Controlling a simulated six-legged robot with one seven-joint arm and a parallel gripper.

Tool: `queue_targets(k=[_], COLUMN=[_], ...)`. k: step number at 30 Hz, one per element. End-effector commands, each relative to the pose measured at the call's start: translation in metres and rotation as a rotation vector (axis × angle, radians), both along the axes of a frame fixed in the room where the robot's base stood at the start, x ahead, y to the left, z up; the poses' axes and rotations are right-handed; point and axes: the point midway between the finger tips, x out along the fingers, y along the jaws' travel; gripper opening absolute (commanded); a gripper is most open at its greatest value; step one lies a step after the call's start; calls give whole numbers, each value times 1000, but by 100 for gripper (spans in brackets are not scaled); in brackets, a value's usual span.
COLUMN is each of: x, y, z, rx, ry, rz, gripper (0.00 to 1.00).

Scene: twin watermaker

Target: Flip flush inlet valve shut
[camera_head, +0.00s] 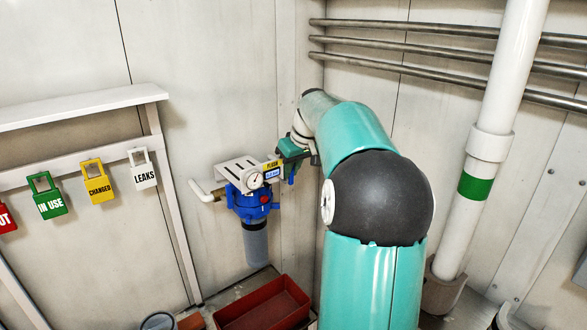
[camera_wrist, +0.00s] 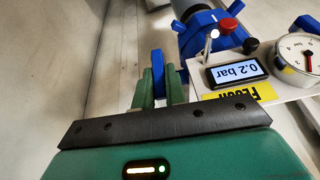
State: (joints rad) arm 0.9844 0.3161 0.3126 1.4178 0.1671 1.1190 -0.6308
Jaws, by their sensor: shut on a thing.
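The flush unit has a blue filter head (camera_head: 250,203) with a clear bowl (camera_head: 255,245) below it, mounted on the wall under a white bracket (camera_head: 235,167). A yellow FLUSH label (camera_wrist: 232,97) is beside a display (camera_wrist: 236,71) that reads 0.2 bar and a round dial gauge (camera_wrist: 297,58). A blue valve handle (camera_wrist: 158,63) lies between the green fingers of my gripper (camera_wrist: 160,78), and the fingers are shut on it. In the head view my gripper (camera_head: 293,155) is just right of the label. The valve body behind the handle is mostly hidden.
A red knob (camera_wrist: 229,26) is close to the display. Padlock-style tags, including LEAKS (camera_head: 144,176), hang from a rail at left. Steel pipes (camera_head: 410,45) and a thick white pipe (camera_head: 505,85) are at right. A red bin (camera_head: 270,303) is on the floor below.

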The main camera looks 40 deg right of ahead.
Motion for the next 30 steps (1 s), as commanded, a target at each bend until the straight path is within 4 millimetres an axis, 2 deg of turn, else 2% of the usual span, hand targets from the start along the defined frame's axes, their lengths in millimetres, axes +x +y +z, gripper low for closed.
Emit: queue_targets(k=[12, 13, 15, 16, 30], x=[0, 0, 0, 0, 1], y=[3, 3, 3, 3, 4], z=[1, 1, 1, 1, -1], rx=[-57, -57, -57, -57, -39], ry=[5, 5, 5, 5, 5], rz=[2, 2, 2, 2, 4], gripper=[0, 17, 31, 35, 35])
